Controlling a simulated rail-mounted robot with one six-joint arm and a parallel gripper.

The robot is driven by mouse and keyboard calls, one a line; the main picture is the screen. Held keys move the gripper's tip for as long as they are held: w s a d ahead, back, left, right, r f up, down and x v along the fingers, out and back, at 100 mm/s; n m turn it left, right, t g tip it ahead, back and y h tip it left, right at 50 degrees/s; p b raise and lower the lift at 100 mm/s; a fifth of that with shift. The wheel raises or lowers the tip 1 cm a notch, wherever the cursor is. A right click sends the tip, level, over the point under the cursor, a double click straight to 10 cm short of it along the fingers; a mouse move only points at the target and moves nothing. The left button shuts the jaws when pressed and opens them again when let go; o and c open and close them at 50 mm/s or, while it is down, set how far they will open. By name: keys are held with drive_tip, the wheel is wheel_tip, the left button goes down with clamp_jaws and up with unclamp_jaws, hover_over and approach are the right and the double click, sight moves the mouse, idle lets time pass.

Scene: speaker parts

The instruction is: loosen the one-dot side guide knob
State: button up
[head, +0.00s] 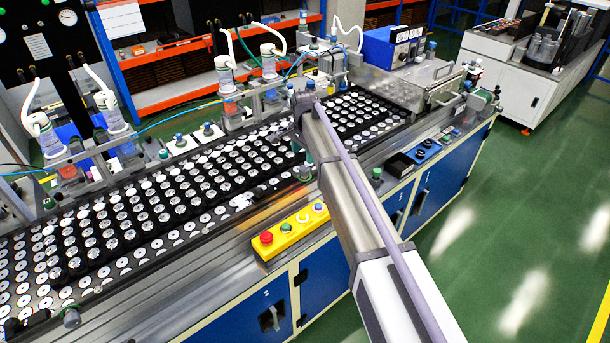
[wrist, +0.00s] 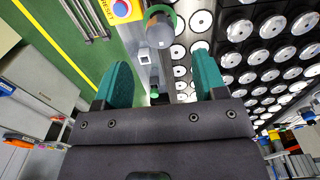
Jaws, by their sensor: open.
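My gripper (wrist: 162,72) is open and empty in the wrist view, its two teal fingers spread apart. A grey round knob (wrist: 160,32) with a green collar lies just beyond the gap between the fingertips, by the edge of the conveyor rail. A smaller green-topped knob (wrist: 155,94) shows between the fingers, further along the rail. In the head view the arm hides much of this spot; a green and grey knob (head: 305,173) shows beside the arm at the front rail. No dot marks are readable, so I cannot tell which knob has one dot.
Rows of black and white speaker parts (head: 130,215) fill the conveyor behind the front rail. A yellow button box (head: 290,232) sits on the front ledge. Another grey knob (head: 71,318) is at the lower left. Green floor is open at the right.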

sight(304, 168)
wheel_tip(304, 168, down, 8)
drive_tip(key=b, duration=0.6)
drive_tip(key=shift+r, duration=0.3)
drive_tip(key=shift+c, duration=0.5)
drive_tip(key=c, duration=0.8)
drive_tip(key=shift+n, duration=0.3)
